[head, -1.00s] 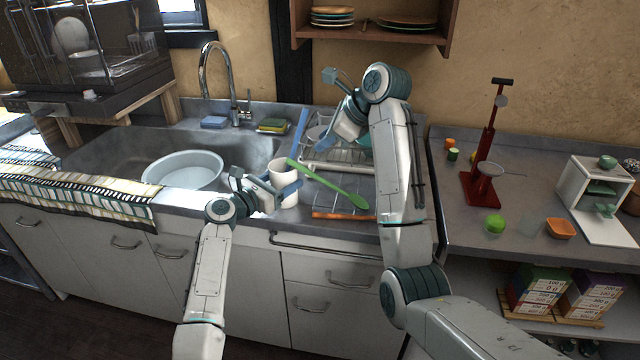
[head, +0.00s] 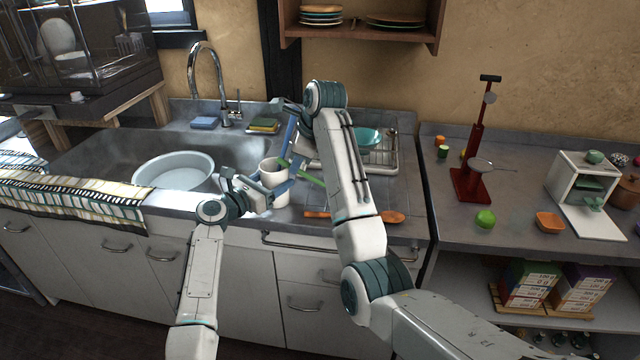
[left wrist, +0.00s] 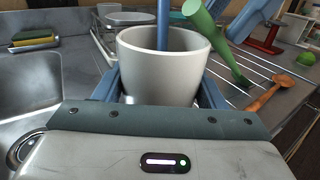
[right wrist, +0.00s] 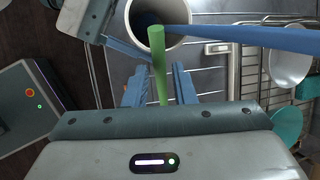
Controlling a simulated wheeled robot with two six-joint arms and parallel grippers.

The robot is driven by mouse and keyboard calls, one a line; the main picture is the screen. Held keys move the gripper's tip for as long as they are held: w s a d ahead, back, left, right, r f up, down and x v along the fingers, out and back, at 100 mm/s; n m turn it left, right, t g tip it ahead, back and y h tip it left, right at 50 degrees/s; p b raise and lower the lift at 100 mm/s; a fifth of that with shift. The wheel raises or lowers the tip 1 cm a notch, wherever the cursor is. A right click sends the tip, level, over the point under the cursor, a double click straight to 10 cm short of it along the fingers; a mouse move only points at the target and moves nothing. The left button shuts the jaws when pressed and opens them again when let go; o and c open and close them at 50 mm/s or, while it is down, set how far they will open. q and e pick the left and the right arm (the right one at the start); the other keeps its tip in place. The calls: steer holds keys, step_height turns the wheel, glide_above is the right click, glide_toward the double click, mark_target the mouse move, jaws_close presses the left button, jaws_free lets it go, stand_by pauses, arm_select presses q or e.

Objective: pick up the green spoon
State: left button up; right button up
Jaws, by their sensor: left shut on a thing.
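My left gripper (left wrist: 160,88) is shut on the mug, a finger on each side. A long blue utensil (head: 289,135) stands in the mug.
A wooden spoon (head: 392,216) lies on the counter near its front edge. A dish rack (head: 383,160) with a teal bowl (head: 368,138) stands behind my right arm. The sink with a large white bowl (head: 175,170) is left of the mug.

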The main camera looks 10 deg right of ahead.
steer(key=shift+x, duration=1.7)
jaws_close()
steer(key=shift+w, duration=0.1)
